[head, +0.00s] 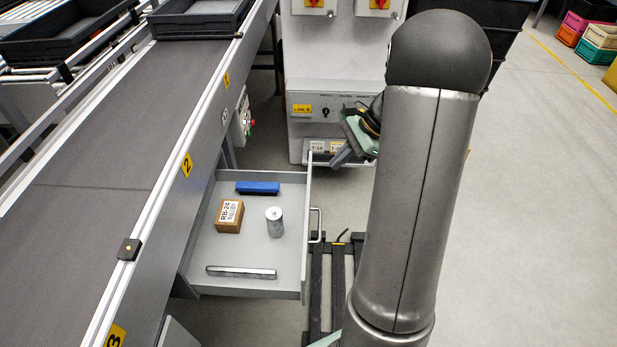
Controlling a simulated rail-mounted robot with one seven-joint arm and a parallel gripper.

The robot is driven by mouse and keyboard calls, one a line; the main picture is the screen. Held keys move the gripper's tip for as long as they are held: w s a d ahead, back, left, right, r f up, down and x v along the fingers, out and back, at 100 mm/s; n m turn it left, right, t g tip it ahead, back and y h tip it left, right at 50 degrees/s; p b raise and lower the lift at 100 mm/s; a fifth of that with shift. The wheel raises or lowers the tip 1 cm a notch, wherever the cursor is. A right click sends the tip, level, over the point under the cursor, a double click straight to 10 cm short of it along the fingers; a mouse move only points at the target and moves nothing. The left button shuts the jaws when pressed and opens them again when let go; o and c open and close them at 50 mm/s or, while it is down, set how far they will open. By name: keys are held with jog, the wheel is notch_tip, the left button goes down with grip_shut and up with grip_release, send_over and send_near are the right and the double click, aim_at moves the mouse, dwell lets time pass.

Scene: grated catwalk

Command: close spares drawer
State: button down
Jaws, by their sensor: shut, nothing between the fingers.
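The spares drawer (250,258) is a light grey drawer standing pulled out from under the conveyor's side. Its front panel faces right and carries a bar handle (318,225). Inside lie a blue block (257,188), a brown box labelled RB-24 (229,215), a grey cylinder (274,222) and a metal bar (241,272). My gripper (340,158) is shut and empty, above and to the right of the drawer's far corner, apart from the handle as far as I can see. My arm hides part of the gripper's surroundings.
The conveyor (100,165) runs along the left with a black tray (198,20) on it. A grey control cabinet (335,105) with switches stands behind my gripper. Dark crates (485,35) are at the back. The floor (540,220) on the right is clear.

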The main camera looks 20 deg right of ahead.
jog(key=w+d+f+m+t+b, duration=0.2)
jog(key=d+f+m, duration=0.2)
jog(key=d+f, duration=0.35)
jog(key=w+a+f+b, duration=0.2)
jog(key=w+a+f, duration=0.3)
jog(key=a, duration=0.3)
jog(key=shift+a+f+m+y+b, duration=0.3)
jog(key=shift+a+f+y, duration=0.1)
jog(key=shift+f, duration=0.3)
